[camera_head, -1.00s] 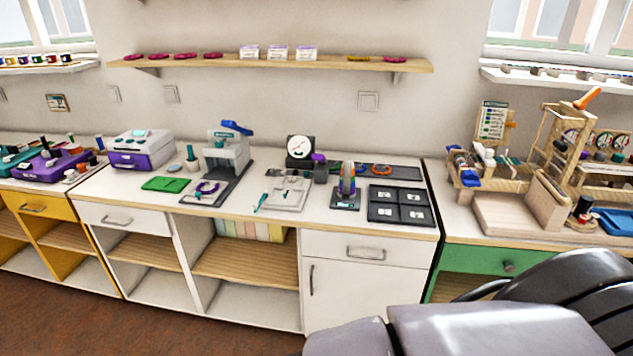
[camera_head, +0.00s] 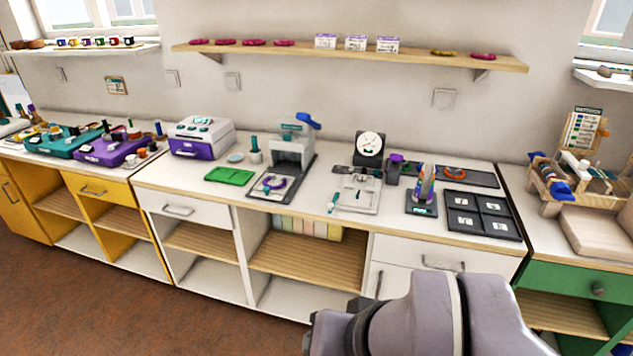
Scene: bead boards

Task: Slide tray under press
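A small press (camera_head: 293,146) with a grey body and a blue lever stands toward the back of the white counter. A dark base plate (camera_head: 300,176) runs forward from under it. A light tray (camera_head: 269,188) with a purple ring-shaped piece lies on the front part of this base, in front of the press and not under its head. My gripper is not in view. Only grey links of my arm show at the bottom right, well in front of the counter and apart from the press and tray.
A green mat (camera_head: 230,176) and a purple-white machine (camera_head: 201,138) stand left of the press. A white fixture (camera_head: 355,191), a dial gauge (camera_head: 370,148), a thread cone (camera_head: 427,184) and a dark sectioned tray (camera_head: 481,234) are to the right. A shelf (camera_head: 350,53) hangs above.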

